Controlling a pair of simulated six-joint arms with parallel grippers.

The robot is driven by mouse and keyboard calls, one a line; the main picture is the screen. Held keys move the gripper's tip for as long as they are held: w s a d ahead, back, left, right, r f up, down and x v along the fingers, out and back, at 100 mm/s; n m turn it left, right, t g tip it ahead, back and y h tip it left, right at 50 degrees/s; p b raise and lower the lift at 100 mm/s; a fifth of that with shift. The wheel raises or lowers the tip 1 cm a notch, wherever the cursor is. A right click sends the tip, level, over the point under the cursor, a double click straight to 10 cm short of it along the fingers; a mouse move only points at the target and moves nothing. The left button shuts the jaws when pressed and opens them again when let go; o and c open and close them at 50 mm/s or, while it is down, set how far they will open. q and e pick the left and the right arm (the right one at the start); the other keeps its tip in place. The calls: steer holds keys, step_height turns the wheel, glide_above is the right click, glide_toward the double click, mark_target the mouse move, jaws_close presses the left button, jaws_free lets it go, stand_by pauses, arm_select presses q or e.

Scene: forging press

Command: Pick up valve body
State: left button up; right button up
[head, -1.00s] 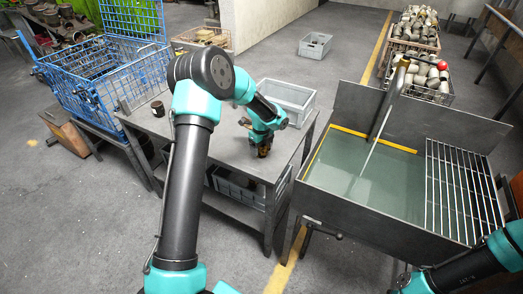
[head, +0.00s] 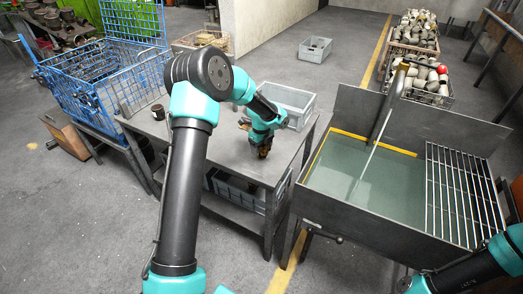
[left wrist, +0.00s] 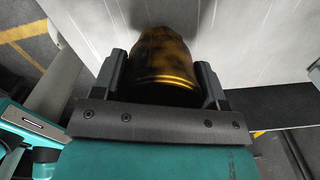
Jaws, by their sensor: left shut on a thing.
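The valve body (left wrist: 163,62) is a brassy, dark-streaked rounded piece in the left wrist view. It sits between the two fingers of my left gripper (left wrist: 163,80), which is shut on it. In the head view my left gripper (head: 263,150) points down at the right part of the grey metal table (head: 222,150), and the valve body (head: 263,153) shows only as a small brown patch at its tip. I cannot tell whether it touches the tabletop. My right arm shows at the lower right of the head view, but its gripper is out of the picture.
A grey crate (head: 288,100) stands at the table's back right. A dark cup-like part (head: 158,112) is at the table's left. A blue wire cage (head: 100,85) stands at left. A liquid tank with a rack (head: 370,180) stands at right. The tabletop's middle is clear.

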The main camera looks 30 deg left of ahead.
arm_select(q)
steer(key=shift+r, duration=0.65)
steer(key=shift+s+d+r, duration=0.1)
steer(key=shift+r, duration=0.2)
steer(key=s+d+r, duration=0.1)
steer(key=s+d, duration=0.7)
steer(key=s, duration=0.5)
steer(key=shift+s+r, duration=0.15)
steer(key=shift+s, duration=0.1)
steer(key=shift+d, duration=0.1)
